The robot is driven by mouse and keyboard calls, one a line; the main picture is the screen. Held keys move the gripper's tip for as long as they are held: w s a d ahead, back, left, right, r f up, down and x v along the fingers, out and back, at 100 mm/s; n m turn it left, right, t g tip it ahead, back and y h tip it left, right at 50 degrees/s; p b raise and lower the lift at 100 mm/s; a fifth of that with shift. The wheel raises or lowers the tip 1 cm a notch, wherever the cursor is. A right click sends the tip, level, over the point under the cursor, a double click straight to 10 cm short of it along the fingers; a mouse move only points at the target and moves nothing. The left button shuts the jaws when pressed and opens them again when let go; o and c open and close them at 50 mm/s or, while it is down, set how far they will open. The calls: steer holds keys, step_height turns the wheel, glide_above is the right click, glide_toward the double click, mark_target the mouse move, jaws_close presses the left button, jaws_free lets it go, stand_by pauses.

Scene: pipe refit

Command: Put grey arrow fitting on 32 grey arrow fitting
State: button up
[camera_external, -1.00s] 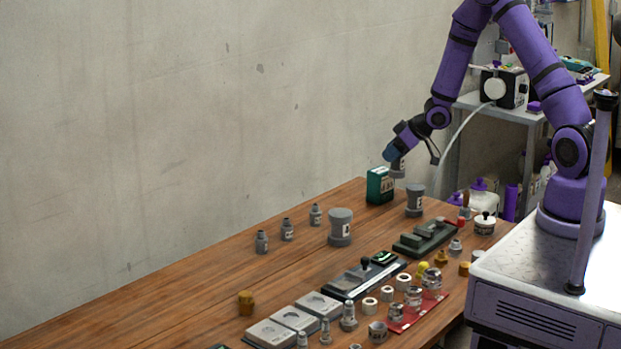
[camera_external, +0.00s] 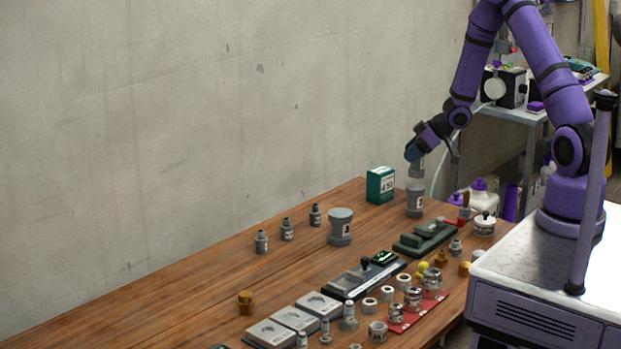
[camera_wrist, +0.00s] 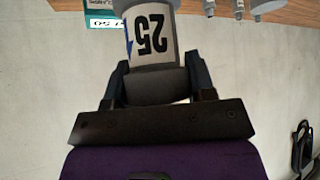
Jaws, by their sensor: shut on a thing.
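My gripper (camera_external: 415,158) is shut on a grey fitting (camera_external: 417,170), held upright above the table. In the wrist view my gripper (camera_wrist: 157,88) has a finger on each side of this fitting (camera_wrist: 150,85), whose white label reads 25 beside a blue mark. Directly below it in the external view stands a wide-rimmed grey fitting (camera_external: 415,201) with a white label too small to read. The held piece is just over its top; whether they touch I cannot tell. A larger grey fitting (camera_external: 340,228) of similar shape stands further left.
A green box (camera_external: 380,185) stands just left of the lower fitting. Several small grey fittings (camera_external: 287,229) stand to the left. A dark green block (camera_external: 425,238), a red mat (camera_external: 420,313) and small parts crowd the front. The table's back left is mostly clear.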

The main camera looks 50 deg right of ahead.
mark_target(411, 169)
steer(key=shift+f, duration=1.45)
steer(key=shift+f, duration=0.1)
steer(key=o, duration=1)
